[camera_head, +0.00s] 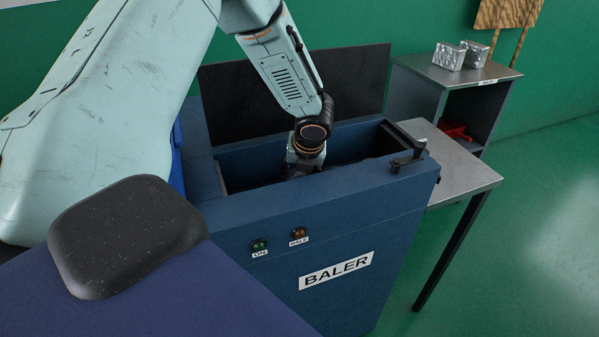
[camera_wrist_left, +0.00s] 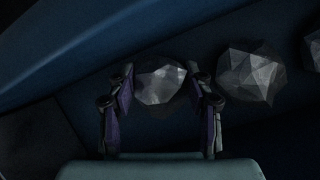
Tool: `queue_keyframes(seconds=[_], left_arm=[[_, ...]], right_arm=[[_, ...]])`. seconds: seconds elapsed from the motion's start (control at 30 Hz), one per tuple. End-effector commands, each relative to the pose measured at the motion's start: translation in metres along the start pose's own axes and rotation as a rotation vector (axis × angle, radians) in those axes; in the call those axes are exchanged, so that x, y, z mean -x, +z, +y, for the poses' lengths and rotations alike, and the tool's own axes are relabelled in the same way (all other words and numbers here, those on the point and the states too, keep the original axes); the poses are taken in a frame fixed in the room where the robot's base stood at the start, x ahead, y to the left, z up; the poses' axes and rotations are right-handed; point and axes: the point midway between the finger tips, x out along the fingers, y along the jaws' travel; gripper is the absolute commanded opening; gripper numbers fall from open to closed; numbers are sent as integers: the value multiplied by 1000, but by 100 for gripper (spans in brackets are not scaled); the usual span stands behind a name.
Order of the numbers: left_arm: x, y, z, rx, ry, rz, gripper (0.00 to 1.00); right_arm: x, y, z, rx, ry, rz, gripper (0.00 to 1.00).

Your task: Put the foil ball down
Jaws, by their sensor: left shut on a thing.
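My left arm reaches down into the open top of the blue baler (camera_head: 285,215). My left gripper (camera_head: 303,168) is inside the opening, and its fingers are hidden by the front wall in the head view. In the left wrist view the two fingers (camera_wrist_left: 160,88) are closed on a crumpled silver foil ball (camera_wrist_left: 160,80). A second foil ball (camera_wrist_left: 250,75) lies just right of the fingers. A third (camera_wrist_left: 314,48) is cut off at the right edge. My right gripper is in neither view.
The baler's dark raised lid (camera_head: 340,80) stands behind the opening, and a black latch (camera_head: 408,155) is on its right rim. A metal side table (camera_head: 455,165) is at the right. A shelf (camera_head: 450,72) behind it holds two silver blocks (camera_head: 450,56).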

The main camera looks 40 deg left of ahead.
Motion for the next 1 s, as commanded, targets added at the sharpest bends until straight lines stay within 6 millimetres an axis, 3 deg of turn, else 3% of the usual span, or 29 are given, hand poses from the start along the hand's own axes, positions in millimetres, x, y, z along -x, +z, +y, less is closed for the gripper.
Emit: queue_keyframes(seconds=[0.03, 0.07, 0.3, 0.7, 1.0], left_arm=[[-2, -1, 0, -1, 0, 0, 19], [-2, -1, 0, 0, 0, 0, 52], [-2, -1, 0, -1, 0, 0, 72], [3, 2, 0, 0, 0, -1, 74], [59, 2, 0, -2, -2, -3, 74]], right_arm=[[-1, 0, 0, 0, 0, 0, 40], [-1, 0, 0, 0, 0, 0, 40], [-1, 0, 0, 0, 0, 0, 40], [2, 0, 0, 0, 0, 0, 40], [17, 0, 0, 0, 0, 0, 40]])
